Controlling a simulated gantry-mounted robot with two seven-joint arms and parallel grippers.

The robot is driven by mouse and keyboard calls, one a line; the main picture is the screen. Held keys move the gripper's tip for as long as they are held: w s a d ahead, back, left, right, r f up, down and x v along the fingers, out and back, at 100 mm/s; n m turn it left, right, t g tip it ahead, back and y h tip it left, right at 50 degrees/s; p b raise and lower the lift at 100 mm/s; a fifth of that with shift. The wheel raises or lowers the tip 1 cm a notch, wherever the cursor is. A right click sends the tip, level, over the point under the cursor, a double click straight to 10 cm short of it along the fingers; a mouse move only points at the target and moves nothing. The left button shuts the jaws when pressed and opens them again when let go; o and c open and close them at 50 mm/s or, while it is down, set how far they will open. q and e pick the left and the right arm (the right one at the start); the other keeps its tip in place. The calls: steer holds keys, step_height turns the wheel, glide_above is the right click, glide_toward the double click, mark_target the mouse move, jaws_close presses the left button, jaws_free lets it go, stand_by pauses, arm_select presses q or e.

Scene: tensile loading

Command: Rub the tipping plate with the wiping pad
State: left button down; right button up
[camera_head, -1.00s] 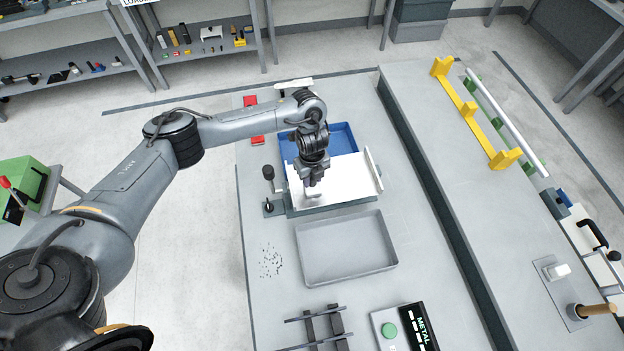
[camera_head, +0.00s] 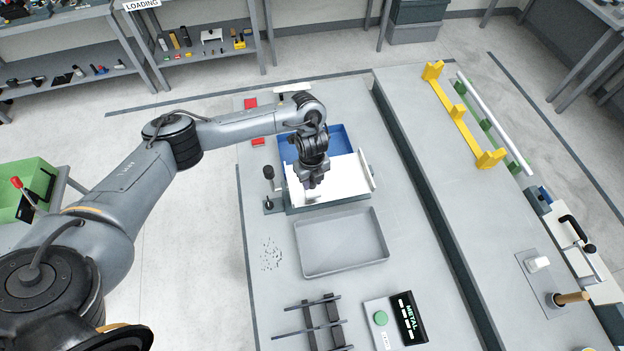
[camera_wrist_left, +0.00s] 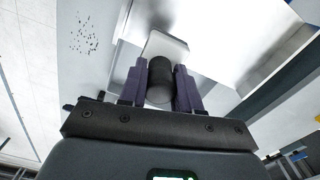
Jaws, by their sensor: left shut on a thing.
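The white tipping plate (camera_head: 345,172) lies on the bench in front of a blue bin, with a raised strip along its right side. My left gripper (camera_head: 312,182) is over the left front part of the plate, pointing down. It is shut on the wiping pad (camera_head: 313,196). In the left wrist view the fingers grip the pad's dark round handle (camera_wrist_left: 160,82), and its pale flat pad (camera_wrist_left: 167,46) shows beyond. The pad is at or just above the plate; I cannot tell if they touch. My right gripper is not in view.
A grey tray (camera_head: 342,245) stands just in front of the plate, with dark specks (camera_head: 271,254) to its left. A black-knobbed lever (camera_head: 268,173) stands left of the plate. The blue bin (camera_head: 340,136) is behind. A raised bench section (camera_head: 450,180) runs along the right.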

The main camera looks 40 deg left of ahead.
arm_select(q)
steer(key=shift+r+p, duration=0.95)
steer(key=shift+r, duration=0.35)
